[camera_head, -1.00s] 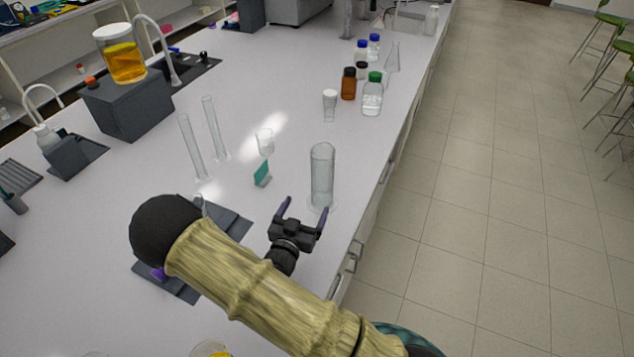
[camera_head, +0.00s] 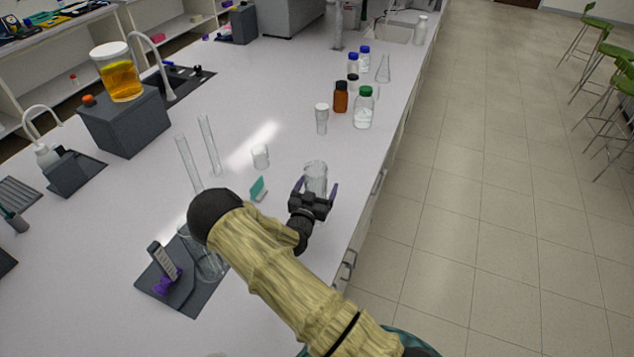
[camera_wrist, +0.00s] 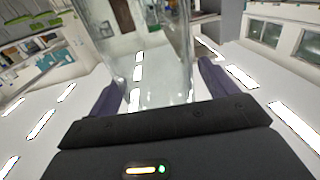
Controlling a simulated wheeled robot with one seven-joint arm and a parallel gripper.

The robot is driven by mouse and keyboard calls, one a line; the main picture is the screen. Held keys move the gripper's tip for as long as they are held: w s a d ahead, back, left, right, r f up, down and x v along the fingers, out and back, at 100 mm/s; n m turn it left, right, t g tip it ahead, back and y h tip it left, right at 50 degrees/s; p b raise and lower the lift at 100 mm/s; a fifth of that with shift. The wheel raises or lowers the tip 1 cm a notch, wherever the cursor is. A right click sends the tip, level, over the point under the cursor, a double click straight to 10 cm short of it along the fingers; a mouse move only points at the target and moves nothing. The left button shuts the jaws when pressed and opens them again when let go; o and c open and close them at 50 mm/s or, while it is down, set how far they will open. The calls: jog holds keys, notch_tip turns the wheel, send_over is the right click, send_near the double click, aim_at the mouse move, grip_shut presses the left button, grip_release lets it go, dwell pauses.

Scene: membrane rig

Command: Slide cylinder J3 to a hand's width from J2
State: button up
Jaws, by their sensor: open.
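A wide clear glass cylinder (camera_head: 315,172) stands upright near the bench's right edge. My gripper (camera_head: 314,188) is open, with its purple fingers on either side of the cylinder's lower part. In the wrist view the cylinder (camera_wrist: 140,55) stands between the two fingers (camera_wrist: 160,88); whether they touch it I cannot tell. Two slimmer clear cylinders stand further left, one nearer (camera_head: 188,160) and one behind it (camera_head: 209,143). No J2 or J3 label can be read. My gripper hides the wide cylinder's base.
A small teal card (camera_head: 258,188) and a clear beaker (camera_head: 261,156) stand left of the wide cylinder. A white-capped vial (camera_head: 322,118), a brown bottle (camera_head: 341,97) and a green-capped bottle (camera_head: 363,108) stand beyond. A dark plate (camera_head: 196,300) with glassware lies left of my arm.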

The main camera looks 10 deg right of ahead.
jog(key=shift+w+d, duration=0.25)
jog(key=shift+w, duration=0.05)
jog(key=shift+a, duration=0.1)
jog(key=c, duration=1.3)
jog(key=shift+s+a+b, duration=0.25)
jog(key=shift+a+b, duration=0.1)
jog(key=shift+a, duration=0.6)
jog(key=shift+s+a+b, duration=0.3)
jog(key=shift+a+b, duration=0.05)
jog(key=shift+a, duration=0.65)
jog(key=shift+s+a+b, duration=0.25)
jog(key=shift+a+b, duration=0.1)
jog(key=shift+a, duration=0.7)
jog(key=shift+s+a+b, duration=0.25)
jog(key=shift+a+b, duration=0.05)
jog(key=shift+a, duration=0.65)
jog(key=shift+s+a+b, duration=0.3)
jog(key=shift+a+b, duration=0.05)
jog(key=shift+a, duration=0.55)
jog(key=shift+s+a+b, duration=0.25)
jog(key=shift+a+b, duration=0.05)
jog(key=shift+a, duration=0.75)
